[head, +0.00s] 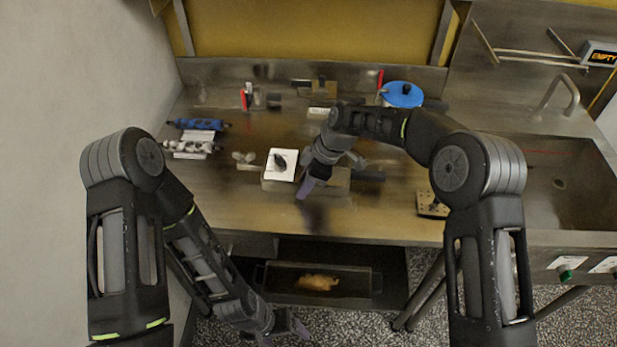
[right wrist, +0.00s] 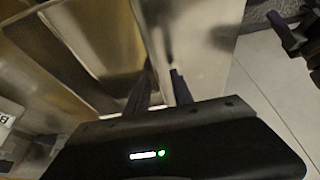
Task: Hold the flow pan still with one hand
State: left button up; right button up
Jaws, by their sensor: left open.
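A dark rectangular pan (head: 345,294), which looks like the flow pan, sits low in the opening under the steel worktop in the head view. It has a handle at each end and a yellow-brown mass inside. My left gripper (head: 290,326) is open and empty, low in front of the pan and below its front edge, apart from it. My right gripper (head: 305,189) points down over the worktop, beside a small white-topped block. In the right wrist view its two dark fingers (right wrist: 160,90) are near each other against shiny metal. Whether they hold anything is unclear.
The steel worktop (head: 225,205) holds a white-topped block (head: 282,164), blue rollers (head: 198,124), a blue-lidded pot (head: 402,94) and a perforated plate (head: 432,205). A sink (head: 560,185) is at the right. The worktop's front edge overhangs the pan. A wall stands close on the left.

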grip_shut()
dwell(0.3)
dwell(1.6)
